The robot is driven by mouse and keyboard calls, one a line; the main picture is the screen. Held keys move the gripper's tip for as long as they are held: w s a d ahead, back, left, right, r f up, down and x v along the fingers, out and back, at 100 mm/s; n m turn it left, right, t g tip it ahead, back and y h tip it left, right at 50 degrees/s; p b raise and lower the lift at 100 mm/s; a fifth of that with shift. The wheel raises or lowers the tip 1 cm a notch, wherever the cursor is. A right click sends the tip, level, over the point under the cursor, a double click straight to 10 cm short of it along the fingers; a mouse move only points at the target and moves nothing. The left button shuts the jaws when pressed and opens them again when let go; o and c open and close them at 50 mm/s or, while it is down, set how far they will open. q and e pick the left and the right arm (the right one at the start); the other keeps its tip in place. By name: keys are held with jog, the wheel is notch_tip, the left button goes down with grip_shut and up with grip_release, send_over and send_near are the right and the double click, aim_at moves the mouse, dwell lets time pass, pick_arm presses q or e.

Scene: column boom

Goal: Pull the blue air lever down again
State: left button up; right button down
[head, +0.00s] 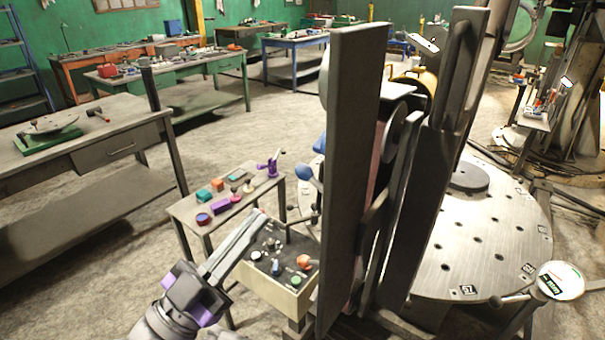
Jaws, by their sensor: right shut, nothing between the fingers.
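A blue lever knob (304,172) shows near the middle of the head view, at the left of the dark upright machine column. A short stem runs from it toward the column, which hides the rest of the lever. My right gripper (258,220) reaches up from the bottom left, with its long grey fingers together and nothing between them. In the picture its fingertips are below and left of the blue knob, apart from it, over the far left of the control box (262,283). My left gripper is not in view.
The control box has a black panel with an orange-red button (303,261) and several knobs. A small table (187,212) with coloured parts and a purple clamp stands behind it. The tall column (346,180) blocks the middle; a round perforated plate (490,240) lies right.

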aim_at(319, 186)
jog(key=p+x, duration=0.3)
jog(key=x, duration=0.7)
